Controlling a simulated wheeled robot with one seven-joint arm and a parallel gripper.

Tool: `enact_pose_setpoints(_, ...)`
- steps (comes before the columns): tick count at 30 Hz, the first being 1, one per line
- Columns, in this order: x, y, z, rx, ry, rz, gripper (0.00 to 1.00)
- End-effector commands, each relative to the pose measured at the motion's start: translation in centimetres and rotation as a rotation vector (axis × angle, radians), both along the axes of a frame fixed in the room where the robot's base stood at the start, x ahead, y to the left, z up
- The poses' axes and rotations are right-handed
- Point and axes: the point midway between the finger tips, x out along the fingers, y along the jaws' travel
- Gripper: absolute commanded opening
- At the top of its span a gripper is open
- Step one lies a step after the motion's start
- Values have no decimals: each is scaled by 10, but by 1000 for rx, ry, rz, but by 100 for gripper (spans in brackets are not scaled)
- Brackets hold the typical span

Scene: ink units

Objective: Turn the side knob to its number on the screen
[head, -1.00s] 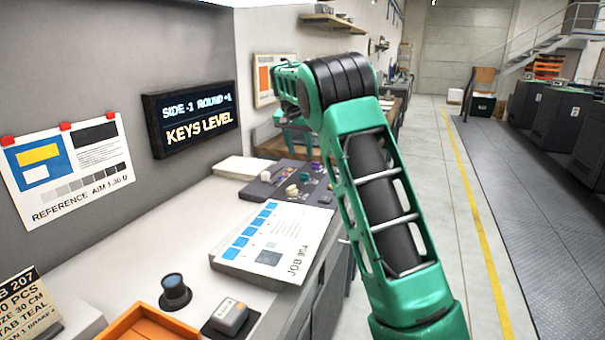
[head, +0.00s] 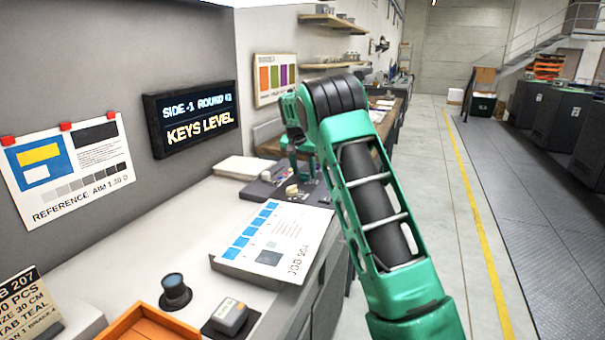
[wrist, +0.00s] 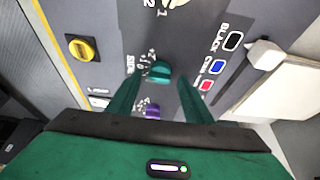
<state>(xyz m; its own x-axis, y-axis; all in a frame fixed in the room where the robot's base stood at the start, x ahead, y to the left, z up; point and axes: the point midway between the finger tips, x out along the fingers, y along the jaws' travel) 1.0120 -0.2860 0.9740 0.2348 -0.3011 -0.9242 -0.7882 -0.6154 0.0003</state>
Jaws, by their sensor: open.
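The screen (head: 191,118) on the grey wall reads "SIDE -1", a blurred ROUND number, and "KEYS LEVEL". In the wrist view the teal side knob (wrist: 158,70) sits on the grey panel, with a small scale and the word SIDE to its left. My gripper (wrist: 159,82) is open, one green finger on each side of this knob. I cannot tell whether either finger touches it. A purple knob (wrist: 152,111) lies just below, nearer my palm. In the head view the console (head: 256,192) is partly behind my arm, and the fingertips are not clear.
A yellow knob (wrist: 83,48) is at the panel's left. Black, blue and red colour marks (wrist: 216,67) are on its right, near a pale block (wrist: 262,62). The job sheet stack (head: 270,240), a dark round loupe (head: 175,291) and an orange tray (head: 148,327) occupy the bench.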

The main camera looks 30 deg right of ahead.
Motion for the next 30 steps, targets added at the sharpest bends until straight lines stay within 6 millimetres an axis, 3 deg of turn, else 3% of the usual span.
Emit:
enact_pose_setpoints(3,0,0,0,0,0,0,46)
enact_pose_setpoints(8,0,0,0,0,0,0,8)
enact_pose_setpoints(9,0,0,0,0,0,0,5)
enact_pose_setpoints(20,0,0,0,0,-2,59,5)
enact_pose_setpoints(30,0,0,1,0,-5,280,5)
